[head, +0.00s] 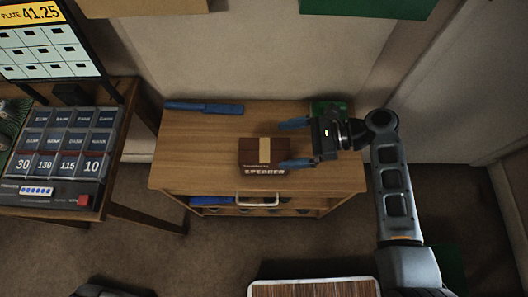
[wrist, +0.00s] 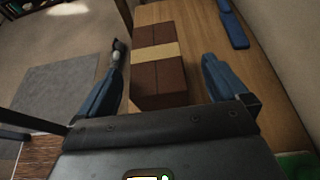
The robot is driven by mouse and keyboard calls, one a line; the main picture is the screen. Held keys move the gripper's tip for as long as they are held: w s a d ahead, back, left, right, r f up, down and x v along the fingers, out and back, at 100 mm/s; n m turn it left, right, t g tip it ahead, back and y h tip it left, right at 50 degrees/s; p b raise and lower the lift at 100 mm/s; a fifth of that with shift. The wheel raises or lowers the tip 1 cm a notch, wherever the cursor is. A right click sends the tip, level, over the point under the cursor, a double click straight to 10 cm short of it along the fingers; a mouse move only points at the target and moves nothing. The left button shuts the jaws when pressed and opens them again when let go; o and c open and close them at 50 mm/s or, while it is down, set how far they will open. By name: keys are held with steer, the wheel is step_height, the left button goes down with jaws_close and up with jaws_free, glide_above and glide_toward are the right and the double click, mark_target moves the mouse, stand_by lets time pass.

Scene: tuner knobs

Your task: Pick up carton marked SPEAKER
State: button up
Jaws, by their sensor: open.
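The carton marked SPEAKER (head: 252,154) is a brown box with a tan strip over its top. It sits on the wooden cabinet top, near the front edge, with its label facing front. It also shows in the wrist view (wrist: 158,75), ahead of the fingers. My gripper (head: 292,144) reaches in from the right with its blue fingers spread. In the wrist view my gripper (wrist: 160,88) is open, with the near end of the carton between or just ahead of the fingertips. I cannot tell whether either finger touches it.
A blue flat object (head: 204,107) lies at the back left of the wooden cabinet (head: 185,150). A green item (head: 328,107) is at the back right, by my wrist. A table with a numbered panel (head: 60,145) stands left.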

mark_target(269, 149)
steer(key=x, duration=0.5)
steer(key=shift+s+a+f, duration=0.1)
steer(key=shift+s+a, duration=0.05)
steer(key=shift+s, duration=0.15)
steer(key=c, duration=1.3)
